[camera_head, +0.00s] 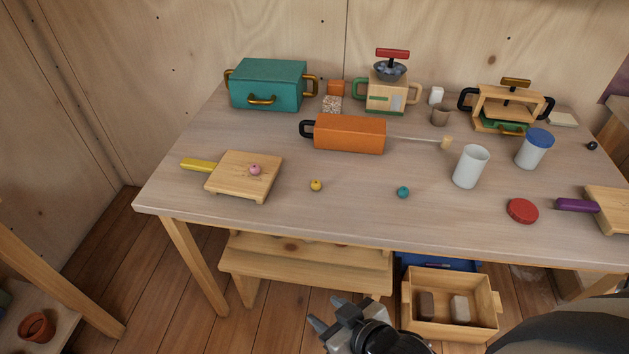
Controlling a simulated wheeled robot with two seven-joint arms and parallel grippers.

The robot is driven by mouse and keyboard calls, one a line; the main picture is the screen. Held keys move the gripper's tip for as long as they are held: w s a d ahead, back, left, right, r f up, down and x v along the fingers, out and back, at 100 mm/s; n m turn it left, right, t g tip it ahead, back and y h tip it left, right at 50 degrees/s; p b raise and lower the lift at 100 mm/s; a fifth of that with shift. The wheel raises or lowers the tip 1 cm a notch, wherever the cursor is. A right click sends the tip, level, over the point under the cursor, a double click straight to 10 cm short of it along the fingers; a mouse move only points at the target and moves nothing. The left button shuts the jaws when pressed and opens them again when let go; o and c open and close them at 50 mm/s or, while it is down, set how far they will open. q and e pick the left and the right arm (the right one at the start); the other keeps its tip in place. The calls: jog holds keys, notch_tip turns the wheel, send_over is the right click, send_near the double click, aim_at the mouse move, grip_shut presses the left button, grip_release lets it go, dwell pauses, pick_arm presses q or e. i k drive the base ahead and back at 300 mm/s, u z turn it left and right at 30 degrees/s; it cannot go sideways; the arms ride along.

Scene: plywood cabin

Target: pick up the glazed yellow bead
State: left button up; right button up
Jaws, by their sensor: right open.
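The glazed yellow bead (316,185) is a small round bead near the front of the table (350,215), between the wooden board on the left and a teal bead. My right gripper (327,314) is at the bottom of the head view, below and in front of the table's front edge. It is open and apart from the bead, with nothing seen between its fingers. My left gripper is not in view.
A pink bead (255,169) sits on the wooden board (223,183). A teal bead (403,192) lies right of the yellow bead. An orange box (349,134) and white cup (471,166) stand behind. A stool (305,265) and wooden crate (450,325) are below the table.

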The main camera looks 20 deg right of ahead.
aim_at(316, 185)
jog(key=u, duration=3.05)
jog(key=k, duration=0.9)
jog(key=z, duration=1.95)
